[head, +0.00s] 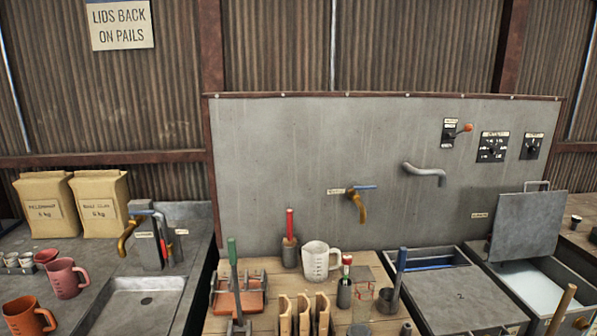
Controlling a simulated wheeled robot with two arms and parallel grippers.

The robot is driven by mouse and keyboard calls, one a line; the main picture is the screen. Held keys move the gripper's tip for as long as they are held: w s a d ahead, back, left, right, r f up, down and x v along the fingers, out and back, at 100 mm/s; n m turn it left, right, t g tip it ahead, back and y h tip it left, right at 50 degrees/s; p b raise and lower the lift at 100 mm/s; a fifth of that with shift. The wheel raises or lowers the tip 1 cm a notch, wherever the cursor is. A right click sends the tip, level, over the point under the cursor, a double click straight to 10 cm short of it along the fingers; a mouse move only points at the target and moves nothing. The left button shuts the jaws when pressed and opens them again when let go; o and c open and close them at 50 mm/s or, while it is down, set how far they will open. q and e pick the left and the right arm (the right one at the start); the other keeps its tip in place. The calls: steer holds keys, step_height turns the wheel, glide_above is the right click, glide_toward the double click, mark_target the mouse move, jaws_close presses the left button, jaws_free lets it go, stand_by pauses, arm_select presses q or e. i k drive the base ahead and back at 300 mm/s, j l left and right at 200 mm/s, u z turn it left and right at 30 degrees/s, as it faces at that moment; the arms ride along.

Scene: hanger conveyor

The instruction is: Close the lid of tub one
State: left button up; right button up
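A tub (537,292) at the right has its grey lid (528,226) standing up, tilted back on its rear side, with a bar handle on top. Pale whitish contents show inside it, and I cannot read a number on it. Neither of my grippers is in view.
A wooden handle (562,310) rises in front of the open tub. Left of the tubs, a wooden table (262,322) carries a white jug (320,262), brushes and blocks. A metal panel (300,150) with taps (357,205) and a spout (425,174) stands behind. A sink (140,305) is at left.

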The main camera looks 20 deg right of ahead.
mark_target(527, 225)
steer(key=z, duration=1.8)
steer(key=i+l+u, duration=0.35)
steer(key=i+l, duration=0.3)
steer(key=l, duration=0.1)
